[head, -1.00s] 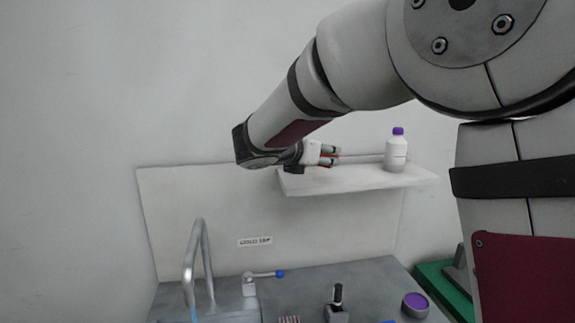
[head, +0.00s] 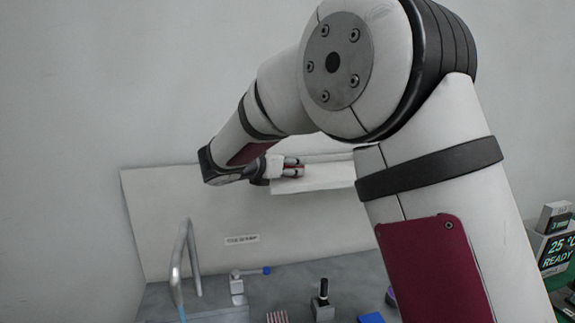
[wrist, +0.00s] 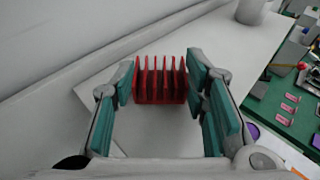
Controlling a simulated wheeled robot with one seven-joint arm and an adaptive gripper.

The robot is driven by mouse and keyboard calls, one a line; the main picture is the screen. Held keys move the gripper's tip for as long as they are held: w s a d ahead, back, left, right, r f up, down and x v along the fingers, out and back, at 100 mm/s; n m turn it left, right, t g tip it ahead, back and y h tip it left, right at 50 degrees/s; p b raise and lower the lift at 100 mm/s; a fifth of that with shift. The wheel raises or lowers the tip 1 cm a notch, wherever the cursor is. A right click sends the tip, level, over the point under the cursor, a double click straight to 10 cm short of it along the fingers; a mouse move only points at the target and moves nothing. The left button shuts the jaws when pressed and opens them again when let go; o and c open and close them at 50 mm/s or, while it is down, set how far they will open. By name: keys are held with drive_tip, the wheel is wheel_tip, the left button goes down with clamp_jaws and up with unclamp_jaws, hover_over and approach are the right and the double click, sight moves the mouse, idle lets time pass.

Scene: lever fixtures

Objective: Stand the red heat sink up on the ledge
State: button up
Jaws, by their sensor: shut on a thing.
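The red heat sink (wrist: 161,84) sits between the teal finger pads of my gripper (wrist: 163,92) in the wrist view, its fins showing as upright ridges. My gripper is shut on it. In the head view my gripper (head: 290,168) is small and at the left part of the white ledge (head: 325,178), with a little red between the fingers. The ledge (wrist: 228,55) also fills the middle of the wrist view, beneath and beyond the heat sink. I cannot tell whether the heat sink touches the ledge.
The ledge between heat sink and cylinder looks clear.

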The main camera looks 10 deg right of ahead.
drive_tip(key=o, duration=1.2)
drive_tip(key=shift+o, duration=0.2)
